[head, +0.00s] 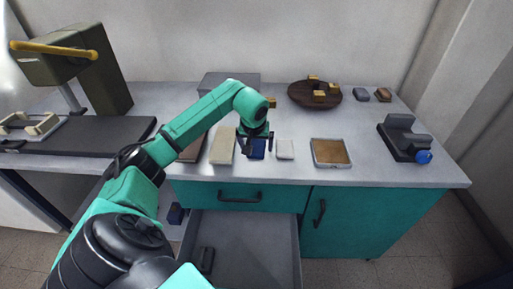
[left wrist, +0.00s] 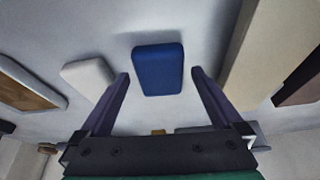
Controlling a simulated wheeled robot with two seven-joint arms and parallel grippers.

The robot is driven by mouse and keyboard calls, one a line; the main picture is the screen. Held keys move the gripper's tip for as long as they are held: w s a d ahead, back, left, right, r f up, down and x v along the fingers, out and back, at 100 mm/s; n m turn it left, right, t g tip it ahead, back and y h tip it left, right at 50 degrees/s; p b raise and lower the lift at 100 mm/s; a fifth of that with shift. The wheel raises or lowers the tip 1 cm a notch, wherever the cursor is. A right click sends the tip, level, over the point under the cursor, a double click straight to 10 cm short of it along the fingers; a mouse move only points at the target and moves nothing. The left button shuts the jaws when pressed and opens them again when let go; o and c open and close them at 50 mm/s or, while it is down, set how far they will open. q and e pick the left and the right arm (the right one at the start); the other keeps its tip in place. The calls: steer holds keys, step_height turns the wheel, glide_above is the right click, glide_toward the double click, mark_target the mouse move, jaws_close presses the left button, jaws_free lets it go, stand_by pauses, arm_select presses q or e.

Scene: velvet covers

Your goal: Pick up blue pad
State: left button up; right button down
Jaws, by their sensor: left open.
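The blue pad (head: 257,149) is a small dark blue block with rounded edges lying on the grey counter. In the left wrist view the blue pad (left wrist: 158,69) shows just beyond and between the two fingers. My left gripper (head: 256,143) is over the pad and partly covers it in the head view. In the left wrist view its fingers (left wrist: 160,82) are spread wide, with nothing between them touching. My right gripper is not in view.
A white pad (head: 285,149) lies close right of the blue pad, and a long beige block (head: 222,146) lies close left. A framed tan tray (head: 330,153) stands further right. A round brown board (head: 315,95) with yellow blocks is behind. A drawer (head: 243,240) below is open.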

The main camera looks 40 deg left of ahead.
arm_select(q)
steer(key=shift+w+a+f, duration=0.1)
steer(key=shift+w+f, duration=0.05)
steer(key=shift+f, duration=0.2)
steer(key=shift+r, duration=0.1)
steer(key=c, duration=1.3)
